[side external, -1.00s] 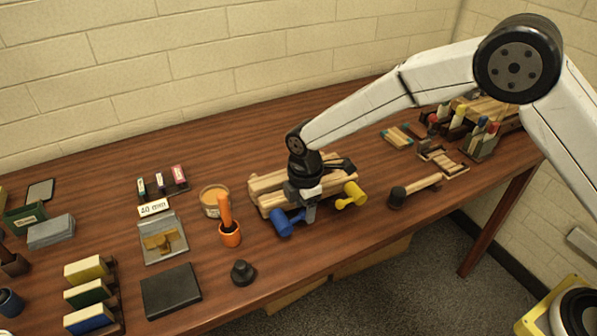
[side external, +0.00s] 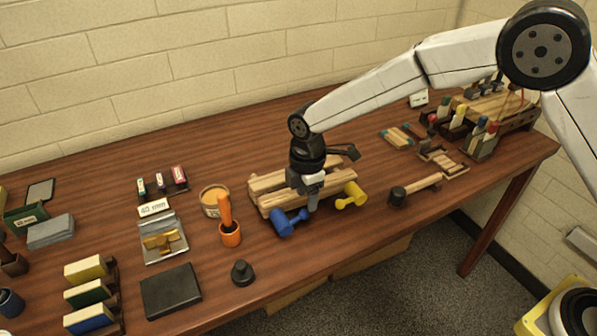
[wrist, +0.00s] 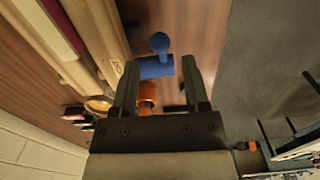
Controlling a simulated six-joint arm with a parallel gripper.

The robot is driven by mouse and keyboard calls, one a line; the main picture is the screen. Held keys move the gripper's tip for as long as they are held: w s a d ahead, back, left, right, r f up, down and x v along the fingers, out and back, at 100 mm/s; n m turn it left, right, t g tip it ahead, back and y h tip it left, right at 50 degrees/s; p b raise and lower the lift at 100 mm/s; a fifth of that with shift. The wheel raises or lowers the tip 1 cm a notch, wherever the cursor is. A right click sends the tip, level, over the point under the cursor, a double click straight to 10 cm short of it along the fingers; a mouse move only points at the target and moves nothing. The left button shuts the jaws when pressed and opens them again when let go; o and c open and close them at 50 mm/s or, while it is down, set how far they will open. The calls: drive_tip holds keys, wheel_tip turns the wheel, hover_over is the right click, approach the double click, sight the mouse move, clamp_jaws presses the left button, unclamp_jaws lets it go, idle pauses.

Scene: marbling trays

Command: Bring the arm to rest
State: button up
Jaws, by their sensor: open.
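My gripper (side external: 312,207) points down over the front edge of a wooden rack of pale bars (side external: 268,184), between a blue mallet (side external: 284,223) and a yellow mallet (side external: 352,196). Its jaws are open and empty. In the wrist view, both fingers of my gripper (wrist: 158,80) show, spread apart. The blue mallet (wrist: 155,68) appears beyond them, in the gap between the fingers, lying on the table. The exact height of the fingertips above the table is hard to tell.
An orange-handled tool stands in an orange holder (side external: 230,235) left of the blue mallet. A black-headed mallet (side external: 399,196) lies to the right. Wooden racks with coloured-topped bottles (side external: 480,140) stand at the far right. The table's front edge is close to the mallets.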

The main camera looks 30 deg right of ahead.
drive_tip(key=s+d+r+m+t, duration=0.1)
drive_tip(key=s+d+r+m, duration=0.1)
drive_tip(key=s+d+m, duration=0.7)
drive_tip(key=s+d+r+m+t, duration=0.1)
drive_tip(key=s+d+r+m, duration=0.1)
drive_tip(key=s+d+m, duration=0.6)
drive_tip(key=s+d, duration=0.2)
drive_tip(key=d, duration=0.2)
drive_tip(key=shift+s+d+r+m+t, duration=0.2)
drive_tip(key=shift+r+m+t, duration=0.1)
drive_tip(key=shift+m, duration=0.1)
drive_tip(key=shift+w, duration=0.1)
